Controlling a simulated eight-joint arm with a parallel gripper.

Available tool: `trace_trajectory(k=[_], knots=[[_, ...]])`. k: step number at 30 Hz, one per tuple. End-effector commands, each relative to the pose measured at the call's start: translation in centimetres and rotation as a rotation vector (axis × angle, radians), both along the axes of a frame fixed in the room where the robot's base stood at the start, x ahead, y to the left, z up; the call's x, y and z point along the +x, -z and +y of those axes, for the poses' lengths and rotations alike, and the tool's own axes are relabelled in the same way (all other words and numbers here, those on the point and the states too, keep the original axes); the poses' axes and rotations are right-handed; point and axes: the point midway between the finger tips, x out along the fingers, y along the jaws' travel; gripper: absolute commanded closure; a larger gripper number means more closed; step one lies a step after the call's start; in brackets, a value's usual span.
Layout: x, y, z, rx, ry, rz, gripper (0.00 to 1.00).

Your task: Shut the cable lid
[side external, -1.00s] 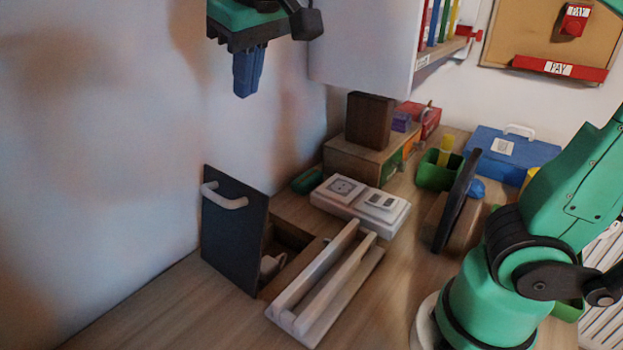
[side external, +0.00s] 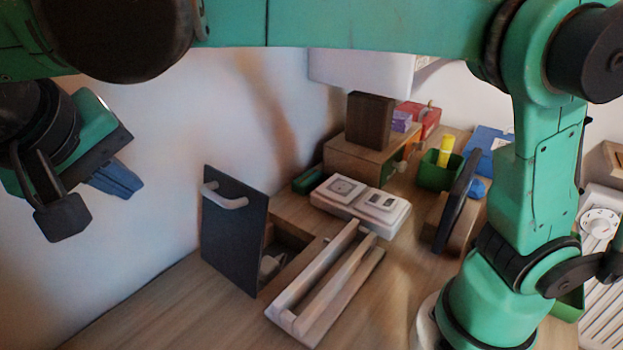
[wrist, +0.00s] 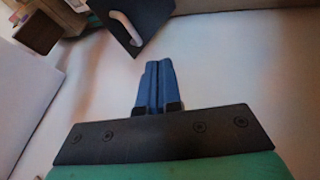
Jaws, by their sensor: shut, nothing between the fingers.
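The cable lid (side external: 232,243) is a dark panel with a white handle (side external: 225,199). It stands upright, open, at the left edge of a wooden cable box (side external: 280,250), whose opening shows something pale inside. My gripper (side external: 128,184) has blue fingers, shut and empty. It is in the air to the left of the lid, at about the height of the handle in the picture, and touches nothing. In the wrist view the shut fingers (wrist: 157,68) point toward the lid (wrist: 143,18), which shows at the top with its handle (wrist: 126,28).
A pale slatted rack (side external: 325,280) lies right of the box. Behind it are a white socket block (side external: 360,203), a brown block (side external: 369,120) on a wooden box and a green cup (side external: 438,171). A dark upright panel (side external: 456,205) stands further right. The wall is behind; the front-left tabletop is clear.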

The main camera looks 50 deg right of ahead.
Motion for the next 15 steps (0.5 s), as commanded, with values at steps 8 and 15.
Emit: trace_trajectory(k=[8, 15], knots=[[0.9, 2.4, -1.3, 0.001, 0.002, 0.0, 1.0], [2.7, 6.6, -3.7, 0.0, 0.003, 0.001, 1.0]])
